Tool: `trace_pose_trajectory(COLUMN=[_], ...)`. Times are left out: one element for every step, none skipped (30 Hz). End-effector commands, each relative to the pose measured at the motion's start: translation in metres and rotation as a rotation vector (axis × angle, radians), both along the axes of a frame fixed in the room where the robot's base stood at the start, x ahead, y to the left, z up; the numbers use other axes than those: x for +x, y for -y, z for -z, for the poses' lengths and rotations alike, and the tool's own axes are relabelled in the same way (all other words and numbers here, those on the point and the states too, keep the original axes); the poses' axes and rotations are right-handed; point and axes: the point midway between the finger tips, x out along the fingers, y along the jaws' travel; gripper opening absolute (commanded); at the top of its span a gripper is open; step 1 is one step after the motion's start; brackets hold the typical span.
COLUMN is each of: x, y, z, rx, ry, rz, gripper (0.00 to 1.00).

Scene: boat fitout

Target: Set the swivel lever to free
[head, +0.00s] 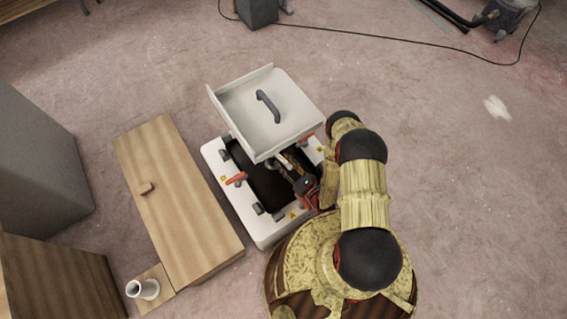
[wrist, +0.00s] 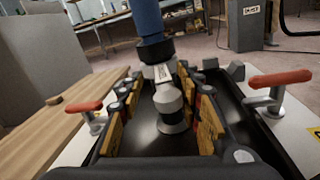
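A white-rimmed box (head: 263,232) with a dark recess stands on the floor, and my gripper (head: 297,171) reaches into it. In the wrist view my gripper (wrist: 160,82) shows as two yellow-sided black fingers standing apart. Red-handled levers stand on the rim, left (wrist: 84,106) and right (wrist: 279,78); the left one also shows in the head view (head: 236,179). Which part is the swivel lever is unclear.

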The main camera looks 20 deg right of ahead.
Motion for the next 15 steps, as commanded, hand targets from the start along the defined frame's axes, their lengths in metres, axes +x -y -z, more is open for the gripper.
trace_pose_trajectory(x=[0.000,0.000,0.000,-0.001,-0.001,-0.002,-0.004,-0.006,-0.009,-0.011,-0.015,-0.020,-0.024,-0.028,-0.033], y=[0.000,0.000,0.000,0.000,0.000,0.001,0.002,0.003,0.005,0.006,0.007,0.010,0.011,0.013,0.015], z=[0.000,0.000,0.000,0.000,0.000,0.000,0.001,0.001,0.001,0.001,0.001,0.001,0.001,0.001,0.001], rx=[0.000,0.001,0.001,0.001,0.001,0.000,0.001,0.001,0.001,0.001,0.000,0.001,0.002,0.001,0.001], ry=[-0.001,-0.001,-0.001,-0.001,-0.001,-0.001,-0.003,-0.003,-0.003,-0.003,-0.003,-0.003,-0.003,-0.003,-0.003], rz=[0.000,0.000,0.000,0.000,0.000,0.001,0.001,0.002,0.004,0.003,0.004,0.005,0.005,0.006,0.005], gripper=[0.35,0.35,0.35,0.35,0.35,0.35,0.35,0.35,0.35,0.35,0.35,0.35,0.35,0.35,0.35])
